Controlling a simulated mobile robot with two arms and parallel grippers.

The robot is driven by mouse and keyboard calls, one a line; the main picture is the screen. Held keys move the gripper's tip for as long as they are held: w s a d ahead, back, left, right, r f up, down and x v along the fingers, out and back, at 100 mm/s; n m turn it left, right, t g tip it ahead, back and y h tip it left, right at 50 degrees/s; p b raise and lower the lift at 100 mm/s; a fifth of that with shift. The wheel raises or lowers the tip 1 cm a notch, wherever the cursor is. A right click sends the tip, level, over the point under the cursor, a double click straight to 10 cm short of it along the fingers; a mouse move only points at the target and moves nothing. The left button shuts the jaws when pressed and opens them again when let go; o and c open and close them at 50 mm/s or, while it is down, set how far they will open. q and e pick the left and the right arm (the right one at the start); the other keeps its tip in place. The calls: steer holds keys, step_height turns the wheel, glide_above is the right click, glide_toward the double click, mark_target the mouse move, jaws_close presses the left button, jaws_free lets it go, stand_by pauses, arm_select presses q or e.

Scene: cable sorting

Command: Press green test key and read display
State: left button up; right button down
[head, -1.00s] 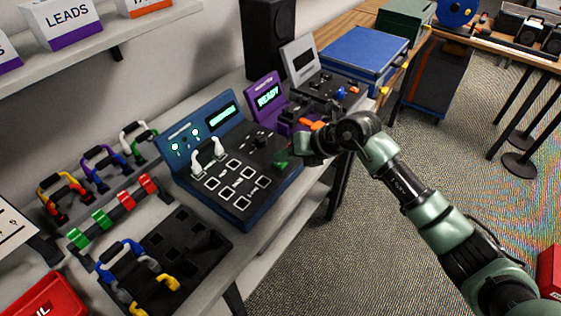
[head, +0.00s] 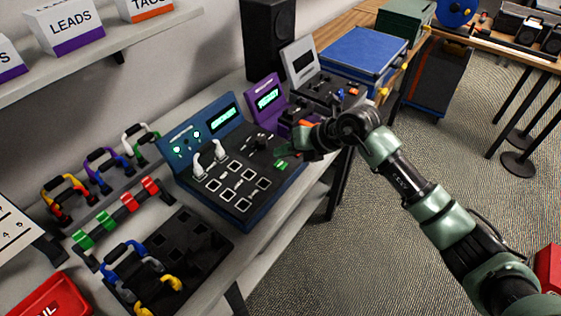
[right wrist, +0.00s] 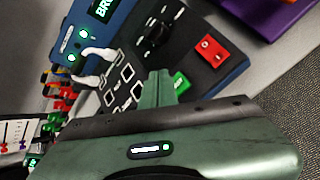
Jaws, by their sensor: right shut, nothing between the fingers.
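The blue tester (head: 243,216) stands on the bench with a black key panel. Its green test key (head: 281,163) is at the panel's right side and also shows in the right wrist view (right wrist: 181,84). The tester display (head: 223,113) is lit; in the right wrist view the display (right wrist: 103,9) shows "BRO", cut off by the frame edge. A white lead (head: 208,157) stands on the panel. My right gripper (head: 286,152) is shut and empty, its fingertips (right wrist: 160,84) right beside the green key; I cannot tell whether they touch. My left gripper is out of view.
A red switch (right wrist: 209,49) sits near the green key. A purple unit (head: 266,97) with a lit display and a grey unit (head: 300,62) stand beyond the tester. Colored leads on a rack (head: 122,208) and a black tray (head: 190,238) lie to the left.

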mark_target(284, 165)
step_height(284, 165, up, 4)
steer(key=shift+r+p, duration=0.1)
steer(key=shift+p, duration=1.1)
